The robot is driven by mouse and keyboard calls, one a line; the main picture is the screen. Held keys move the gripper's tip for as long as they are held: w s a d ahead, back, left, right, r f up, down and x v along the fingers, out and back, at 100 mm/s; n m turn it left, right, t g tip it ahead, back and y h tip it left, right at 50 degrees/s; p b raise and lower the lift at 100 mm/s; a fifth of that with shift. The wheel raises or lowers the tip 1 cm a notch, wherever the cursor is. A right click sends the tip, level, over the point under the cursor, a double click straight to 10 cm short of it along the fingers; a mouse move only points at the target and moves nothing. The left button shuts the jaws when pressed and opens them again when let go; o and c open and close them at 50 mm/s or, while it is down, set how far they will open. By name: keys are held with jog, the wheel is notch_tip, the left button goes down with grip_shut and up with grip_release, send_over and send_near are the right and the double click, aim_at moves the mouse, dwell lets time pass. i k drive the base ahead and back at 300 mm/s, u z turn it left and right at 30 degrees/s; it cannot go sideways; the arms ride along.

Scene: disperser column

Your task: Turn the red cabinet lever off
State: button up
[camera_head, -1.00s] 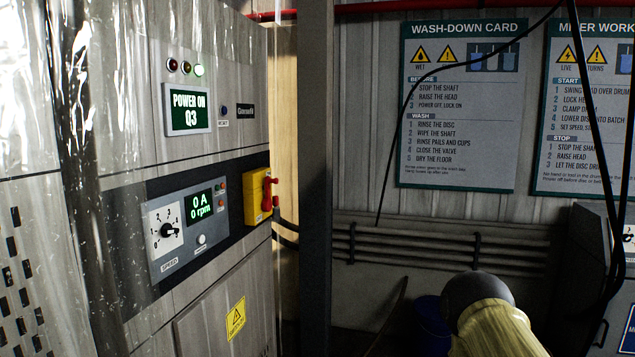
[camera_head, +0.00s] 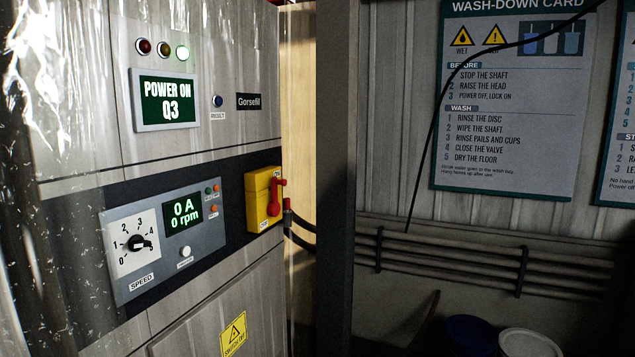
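The red cabinet lever (camera_head: 275,198) sits on a yellow switch box (camera_head: 259,201) at the right edge of the grey cabinet's (camera_head: 232,300) front. The lever stands roughly upright, its upper end near the ON mark at the top of the box; an OFF mark shows lower down. The smaller display (camera_head: 183,213) reads "0 A 0 rpm". My gripper is not in view.
A speed knob (camera_head: 139,243) is left of the lever. A dark post (camera_head: 335,180) stands just right of the cabinet, with black cables between. Clear plastic sheeting hangs at the left. Pipes (camera_head: 480,261) run along the wall. A blue pail (camera_head: 470,334) and a pale round lid (camera_head: 530,343) are low right.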

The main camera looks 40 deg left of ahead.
aim_at(273, 209)
jog(key=u, duration=0.2)
jog(key=i, duration=0.65)
jog(key=u, duration=0.9)
jog(key=i, duration=0.45)
jog(key=u, duration=0.55)
